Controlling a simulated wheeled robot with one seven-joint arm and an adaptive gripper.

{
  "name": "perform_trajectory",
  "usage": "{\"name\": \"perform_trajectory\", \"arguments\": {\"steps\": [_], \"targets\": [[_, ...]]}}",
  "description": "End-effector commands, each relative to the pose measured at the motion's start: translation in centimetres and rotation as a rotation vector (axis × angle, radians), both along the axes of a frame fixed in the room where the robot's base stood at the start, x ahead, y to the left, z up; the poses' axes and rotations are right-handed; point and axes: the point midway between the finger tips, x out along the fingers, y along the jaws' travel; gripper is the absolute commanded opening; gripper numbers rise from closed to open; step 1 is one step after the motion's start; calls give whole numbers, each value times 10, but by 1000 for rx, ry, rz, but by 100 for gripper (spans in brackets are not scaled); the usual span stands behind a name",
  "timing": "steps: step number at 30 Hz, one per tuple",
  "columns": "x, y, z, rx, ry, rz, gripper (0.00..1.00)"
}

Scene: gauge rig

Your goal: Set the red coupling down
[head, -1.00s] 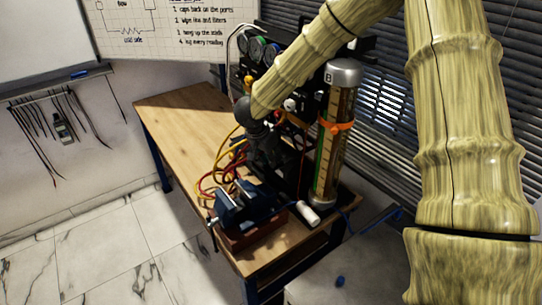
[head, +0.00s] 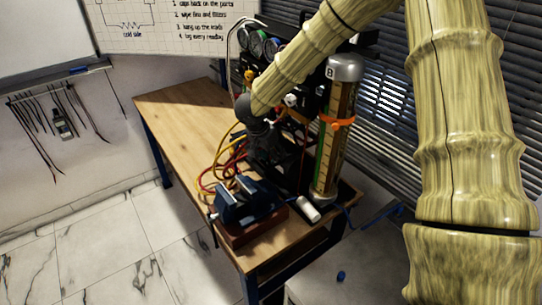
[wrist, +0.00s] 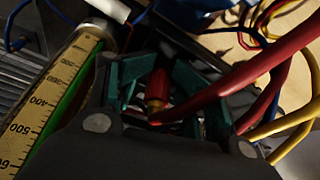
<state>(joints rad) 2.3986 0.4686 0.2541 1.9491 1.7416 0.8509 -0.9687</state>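The red coupling (wrist: 159,84), with a brass-coloured lower part, shows in the wrist view between the teal finger pads. A red hose (wrist: 255,68) runs from near the coupling to the upper right. In the head view my gripper (head: 270,147) is a dark shape over the bench, beside the tall cylinder; its fingertips and the coupling cannot be made out there. What lies directly under the coupling is hidden.
The graduated cylinder (head: 334,140) with an orange clamp stands close to the gripper's right. A blue vise (head: 246,204) and a white cylinder-shaped piece (head: 308,210) are at the bench front. Yellow and red hoses (head: 213,178) lie left of the gripper. The left part of the wooden bench (head: 180,115) is clear.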

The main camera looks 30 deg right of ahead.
Motion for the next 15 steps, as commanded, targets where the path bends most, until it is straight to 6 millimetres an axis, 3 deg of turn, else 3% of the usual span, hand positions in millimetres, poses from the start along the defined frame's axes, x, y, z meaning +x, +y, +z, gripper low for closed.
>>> {"name": "perform_trajectory", "arguments": {"steps": [5, 15], "targets": [[0, 4, 18, 0, -6, 0, 42], [-9, 24, 73, -1, -6, 1, 42]]}}
